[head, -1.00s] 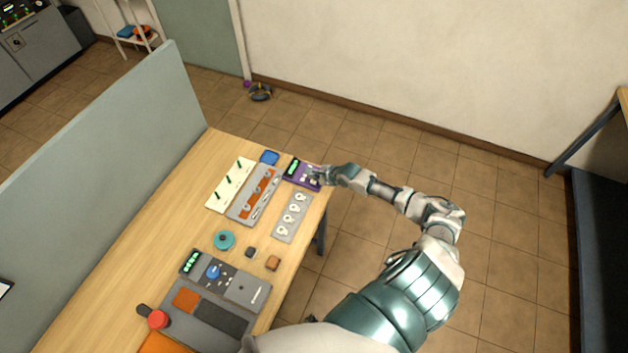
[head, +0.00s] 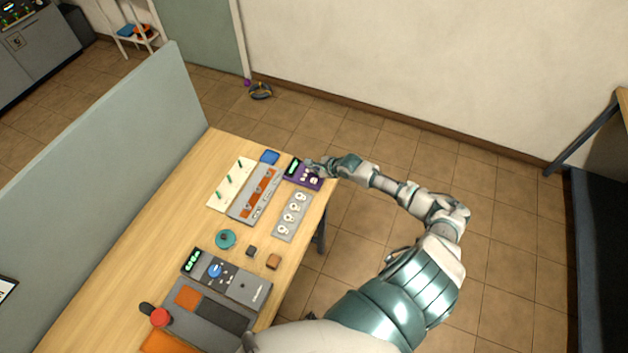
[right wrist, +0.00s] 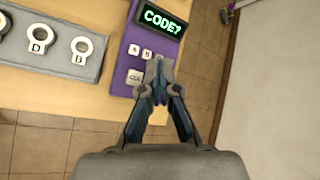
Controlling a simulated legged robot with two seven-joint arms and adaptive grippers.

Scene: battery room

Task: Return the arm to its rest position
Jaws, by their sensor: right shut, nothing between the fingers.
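My right arm reaches in from the lower right of the head view. My right gripper (head: 312,170) is at the purple keypad (head: 301,176) at the table's far right corner. In the right wrist view the gripper (right wrist: 158,66) is shut and empty, with its fingertips over the keypad's edge beside its white keys. I cannot tell whether the tips touch it. The keypad (right wrist: 122,68) has a dark display (right wrist: 162,19) reading "CODE?" in green. Part of the keypad is hidden by the fingers. My left gripper is not in view.
The wooden table (head: 150,245) holds a grey panel of white rings (head: 291,216), a pegboard (head: 230,185), a teal disc (head: 225,239), small blocks and a control box (head: 228,279). A grey partition (head: 110,140) stands along its left. Open floor (head: 370,270) lies right of the table.

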